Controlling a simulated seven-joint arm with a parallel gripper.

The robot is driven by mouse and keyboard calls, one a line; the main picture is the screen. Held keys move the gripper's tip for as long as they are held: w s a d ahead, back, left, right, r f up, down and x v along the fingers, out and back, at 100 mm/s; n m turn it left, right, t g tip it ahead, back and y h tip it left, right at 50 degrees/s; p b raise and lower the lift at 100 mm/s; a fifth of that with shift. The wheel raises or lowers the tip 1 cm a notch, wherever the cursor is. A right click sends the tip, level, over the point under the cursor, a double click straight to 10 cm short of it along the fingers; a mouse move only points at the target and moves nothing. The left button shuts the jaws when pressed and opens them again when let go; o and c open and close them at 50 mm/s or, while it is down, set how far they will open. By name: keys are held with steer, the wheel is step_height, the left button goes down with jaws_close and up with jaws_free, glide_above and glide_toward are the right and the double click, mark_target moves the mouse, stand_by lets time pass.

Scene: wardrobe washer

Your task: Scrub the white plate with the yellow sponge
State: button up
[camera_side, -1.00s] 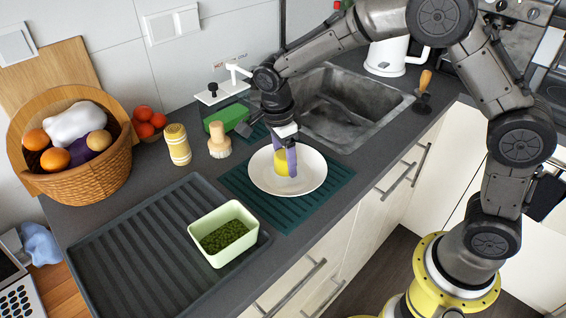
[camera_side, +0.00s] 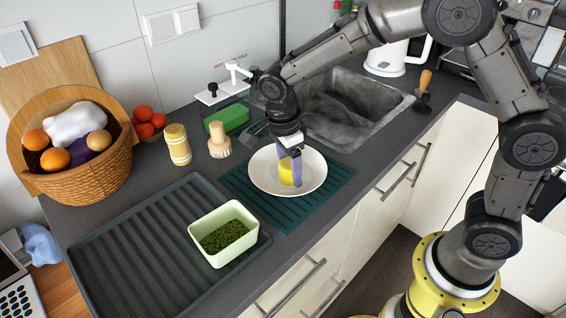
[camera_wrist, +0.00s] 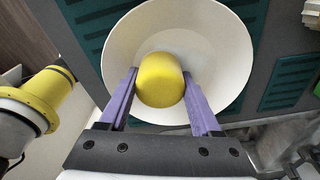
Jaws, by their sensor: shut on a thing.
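The white plate (camera_side: 262,178) lies on the green ribbed mat on the counter, in front of the sink. It also shows in the wrist view (camera_wrist: 222,40). The yellow sponge (camera_wrist: 161,80) is round and sits between the purple fingers of my gripper (camera_wrist: 164,95). In the side view the sponge (camera_side: 285,173) is partly hidden by the fingers. My gripper (camera_side: 291,168) points down over the plate and is shut on the sponge. The sponge is at or close to the plate's surface near its middle; I cannot tell whether it touches.
A pale green container (camera_side: 223,235) stands on the dark drying mat (camera_side: 130,250) at front left. A brush (camera_side: 219,142), a yellow shaker (camera_side: 178,145) and a green box (camera_side: 226,118) stand behind. The sink (camera_side: 345,110) is at back right. A fruit basket (camera_side: 85,178) stands left.

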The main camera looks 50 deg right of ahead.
stand_by(0.3)
steer(key=shift+r, duration=0.8)
steer(key=shift+r, duration=1.5)
steer(key=shift+r, duration=2)
